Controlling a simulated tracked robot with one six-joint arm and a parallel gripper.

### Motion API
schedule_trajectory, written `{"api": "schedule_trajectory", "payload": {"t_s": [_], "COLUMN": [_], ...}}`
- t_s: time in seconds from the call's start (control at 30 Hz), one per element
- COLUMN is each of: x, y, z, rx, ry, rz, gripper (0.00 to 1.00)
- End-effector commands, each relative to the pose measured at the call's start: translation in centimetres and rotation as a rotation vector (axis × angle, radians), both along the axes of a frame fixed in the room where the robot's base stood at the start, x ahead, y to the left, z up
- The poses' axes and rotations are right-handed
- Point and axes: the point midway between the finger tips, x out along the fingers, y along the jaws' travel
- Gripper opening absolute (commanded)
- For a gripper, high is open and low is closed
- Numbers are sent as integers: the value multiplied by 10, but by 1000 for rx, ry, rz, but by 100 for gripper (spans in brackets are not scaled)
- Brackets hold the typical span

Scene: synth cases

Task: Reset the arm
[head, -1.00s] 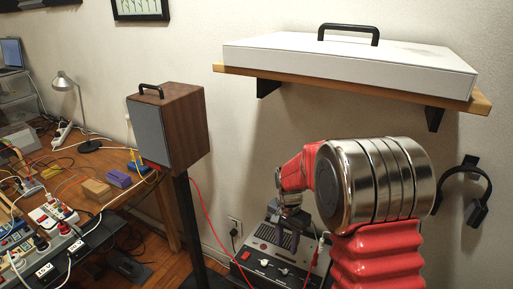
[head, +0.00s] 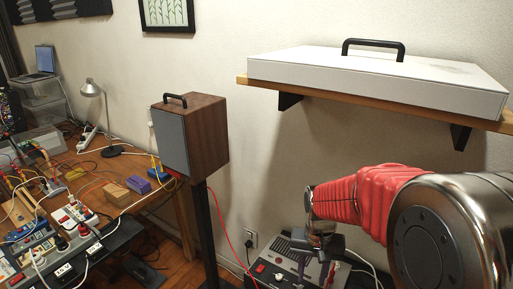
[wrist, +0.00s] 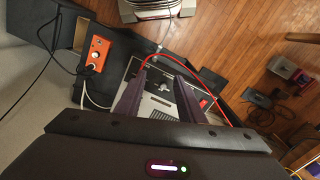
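My gripper (head: 326,255) hangs low at the bottom right of the head view, at the end of my red-sleeved arm. In the wrist view my gripper (wrist: 157,70) has its two dark fingers apart, with nothing held between them. Past the fingers is a grey and black device (wrist: 160,103) with knobs and a red switch. The device also shows in the head view (head: 285,262), partly hidden by the gripper. I cannot tell how far the fingers are above it.
A white case (head: 375,80) with a black handle lies on a wall shelf (head: 262,83) above my arm. A wooden speaker-like box (head: 208,135) stands on a black post left of the gripper. A cluttered workbench (head: 170,205) is at left. Red and white cables run near the device.

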Motion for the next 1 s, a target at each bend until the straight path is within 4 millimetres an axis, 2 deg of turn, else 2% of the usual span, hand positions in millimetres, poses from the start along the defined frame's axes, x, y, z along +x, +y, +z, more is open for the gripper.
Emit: {"api": "schedule_trajectory", "payload": {"t_s": [0.1,0.4,1.0], "x": [-16,-54,-124], "y": [-1,-2,-5], "z": [19,57,113], "rx": [3,2,-19], "ry": [-31,-106,-297], "rz": [47,149,253], "gripper": [35,35,35]}}
